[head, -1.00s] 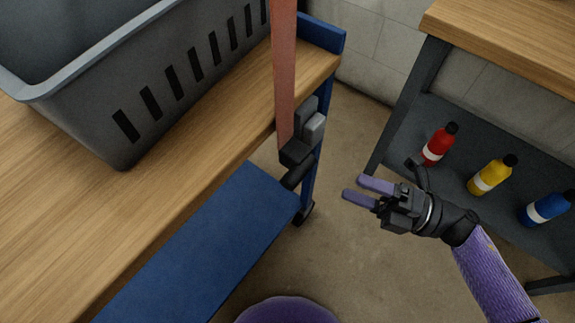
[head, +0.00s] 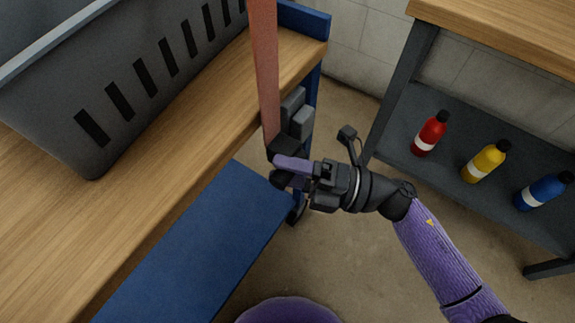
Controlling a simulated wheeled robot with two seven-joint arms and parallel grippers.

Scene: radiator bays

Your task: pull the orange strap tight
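The orange strap (head: 264,70) looks dull reddish-orange. It runs down past the grey crate (head: 150,75) and over the edge of the wooden bench top to a dark grey buckle (head: 297,115) on the bench's side. My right gripper (head: 284,172) is just below the buckle. Its purple fingers are at the dark part under the buckle, where a black bar-like end showed before. The upper finger lies across it; the lower one is mostly hidden. Whether the fingers are closed on it cannot be made out. My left gripper is out of view.
The bench (head: 60,210) has a wooden top and a blue lower shelf (head: 190,245). On the right, a dark shelf unit holds a red bottle (head: 430,134), a yellow bottle (head: 486,161) and a blue bottle (head: 542,191). Bare floor lies between them.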

